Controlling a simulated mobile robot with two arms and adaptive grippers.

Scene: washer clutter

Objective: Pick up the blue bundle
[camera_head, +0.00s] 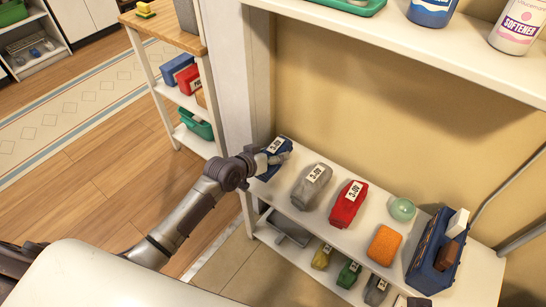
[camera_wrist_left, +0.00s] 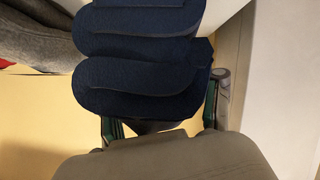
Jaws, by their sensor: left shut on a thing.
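The blue bundle (camera_head: 277,146), dark blue with a white label, is at the left end of the white middle shelf in the head view. My left gripper (camera_head: 262,161) is at its near left side and shut on it. In the left wrist view the folded blue bundle (camera_wrist_left: 140,75) fills the upper middle, with the green-padded fingers of the gripper (camera_wrist_left: 162,115) on either side of its lower part. Whether the bundle touches the shelf cannot be told. My right gripper is not in view.
On the shelf (camera_head: 330,237), a grey bundle (camera_head: 311,187) lies just right of the blue one, then a red bundle (camera_head: 348,205), an orange block (camera_head: 383,243), a green ball (camera_head: 402,209) and a blue basket (camera_head: 434,255). A white post (camera_head: 228,75) stands close left.

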